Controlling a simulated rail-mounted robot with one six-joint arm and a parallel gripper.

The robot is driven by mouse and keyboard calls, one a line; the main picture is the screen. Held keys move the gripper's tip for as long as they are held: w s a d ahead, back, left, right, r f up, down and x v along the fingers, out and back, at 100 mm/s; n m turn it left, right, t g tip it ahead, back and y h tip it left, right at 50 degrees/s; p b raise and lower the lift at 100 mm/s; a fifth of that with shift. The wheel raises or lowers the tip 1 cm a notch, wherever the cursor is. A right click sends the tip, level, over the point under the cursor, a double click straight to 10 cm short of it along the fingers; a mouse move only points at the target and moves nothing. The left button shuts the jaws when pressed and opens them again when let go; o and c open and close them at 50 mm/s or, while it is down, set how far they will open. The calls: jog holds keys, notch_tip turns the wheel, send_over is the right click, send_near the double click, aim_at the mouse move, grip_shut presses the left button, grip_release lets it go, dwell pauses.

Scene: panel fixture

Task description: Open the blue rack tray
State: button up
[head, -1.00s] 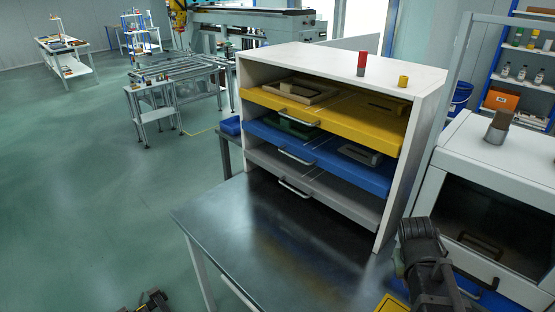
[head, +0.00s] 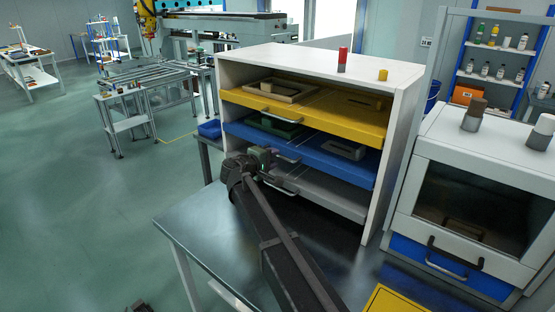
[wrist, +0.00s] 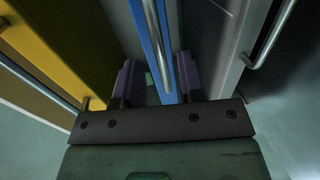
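The blue rack tray (head: 330,164) is the middle of three trays in a white rack. It sits in the rack in line with the other trays. Its metal bar handle (head: 285,156) is partly hidden by my gripper (head: 268,158) in the head view. In the wrist view, my gripper (wrist: 157,80) is open, with its two dark fingers on either side of the blue tray's handle (wrist: 155,45). A gap shows between each finger and the bar. The blue tray's front edge (wrist: 168,40) shows behind the bar.
The yellow tray (head: 345,115) is just above and the grey tray (head: 325,192) just below, each with a bar handle. A red-topped cylinder (head: 342,60) and a yellow one (head: 383,75) stand on the rack. Bare dark tabletop (head: 205,225) lies in front.

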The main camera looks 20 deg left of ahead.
aim_at(278, 156)
jog(key=x, duration=0.4)
jog(key=shift+s, duration=0.1)
jog(key=shift+c, duration=0.3)
grip_shut()
